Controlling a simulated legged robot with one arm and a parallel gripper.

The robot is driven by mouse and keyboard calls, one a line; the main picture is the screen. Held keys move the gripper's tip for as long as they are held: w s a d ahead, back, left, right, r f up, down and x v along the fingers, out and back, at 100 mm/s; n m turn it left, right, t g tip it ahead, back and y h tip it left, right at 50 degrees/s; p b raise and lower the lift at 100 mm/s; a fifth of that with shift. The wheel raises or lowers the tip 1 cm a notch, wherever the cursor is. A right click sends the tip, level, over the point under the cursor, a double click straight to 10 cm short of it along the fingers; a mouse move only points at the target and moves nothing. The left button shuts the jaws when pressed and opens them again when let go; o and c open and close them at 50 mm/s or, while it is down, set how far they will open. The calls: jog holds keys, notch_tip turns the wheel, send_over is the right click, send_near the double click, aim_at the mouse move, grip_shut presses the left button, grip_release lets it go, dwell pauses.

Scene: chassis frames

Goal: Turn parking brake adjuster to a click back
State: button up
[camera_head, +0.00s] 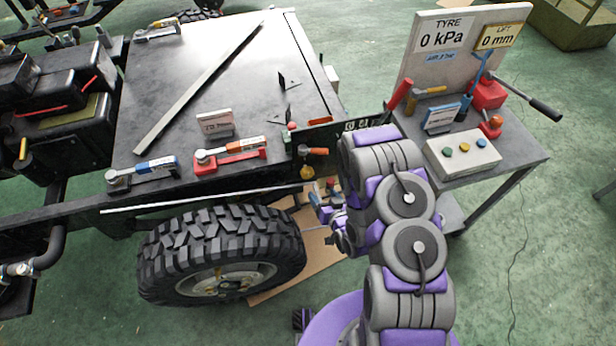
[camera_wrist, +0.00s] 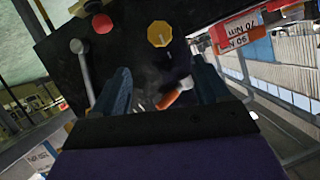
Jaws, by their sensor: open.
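A yellow octagonal knob (camera_wrist: 159,34) sits on a dark panel (camera_wrist: 125,45) in the wrist view, and I take it to be the parking brake adjuster, though no label on it is readable. It also shows in the head view (camera_head: 306,173), below the panel's orange handle. My gripper (camera_wrist: 161,88) is open and empty, with its two fingers pointing toward the panel. The knob lies beyond the fingertips, between their lines, with a gap. In the head view my gripper (camera_head: 325,198) is small, beside the chassis side, and partly hidden by my arm.
A red knob (camera_wrist: 102,23), a silver lever (camera_wrist: 83,65) and an orange handle (camera_wrist: 175,97) crowd the panel area. A large tyre (camera_head: 215,250) stands below the deck (camera_head: 265,95). A bench (camera_head: 520,145) stands at right.

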aim_at(309, 175)
jog(key=b+x, duration=0.5)
jog(key=x, duration=1)
jog(key=shift+w+r, duration=0.1)
jog(key=shift+w, duration=0.05)
jog(key=shift+c, duration=0.2)
jog(key=shift+a, duration=0.1)
jog(key=c, duration=0.9)
